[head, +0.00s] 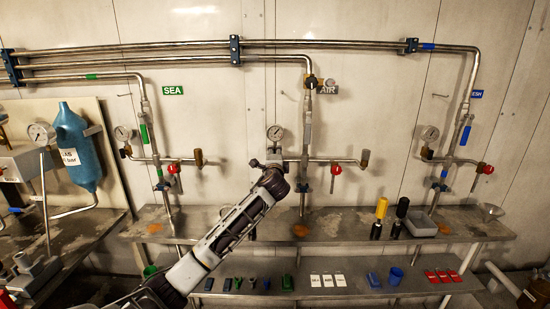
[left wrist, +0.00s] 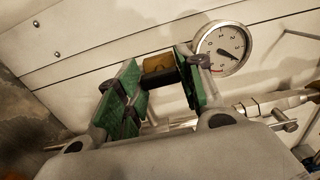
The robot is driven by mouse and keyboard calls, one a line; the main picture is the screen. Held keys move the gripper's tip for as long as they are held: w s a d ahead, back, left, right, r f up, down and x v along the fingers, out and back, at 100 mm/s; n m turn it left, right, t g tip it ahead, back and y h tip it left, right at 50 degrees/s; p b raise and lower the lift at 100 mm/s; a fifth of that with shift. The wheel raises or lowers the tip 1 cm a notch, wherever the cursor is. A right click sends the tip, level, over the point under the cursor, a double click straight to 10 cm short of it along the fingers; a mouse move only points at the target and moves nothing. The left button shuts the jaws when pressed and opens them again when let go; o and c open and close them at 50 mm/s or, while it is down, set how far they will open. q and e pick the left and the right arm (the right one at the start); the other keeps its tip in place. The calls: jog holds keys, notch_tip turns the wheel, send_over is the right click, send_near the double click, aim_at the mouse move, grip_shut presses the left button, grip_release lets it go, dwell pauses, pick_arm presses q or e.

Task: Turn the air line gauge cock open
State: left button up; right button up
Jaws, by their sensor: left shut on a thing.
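The AIR line's round white gauge (head: 275,132) stands on the left end of a branch of the middle pipe. It also shows in the left wrist view (left wrist: 223,48), just right of the fingers. My left gripper (head: 268,166) is directly below the gauge in the head view and covers the cock. In the left wrist view its green-padded fingers (left wrist: 163,88) are shut on a small piece, taken as the gauge cock's handle. A brass-coloured part (left wrist: 158,63) and a dark part show between the pads. The handle's angle is mostly hidden. My right gripper is out of view.
A red valve (head: 335,169) sits right of the gripper. Similar SEA gauge (head: 122,133) and right-hand gauge (head: 430,133) flank it. A bench (head: 340,228) below holds yellow and black bottles and a grey tray.

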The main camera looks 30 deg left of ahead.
pick_arm(q)
jog(key=shift+f, duration=0.1)
dwell(0.3)
jog(key=o, duration=1)
jog(key=shift+v, duration=5.95)
jog(key=shift+s, duration=0.1)
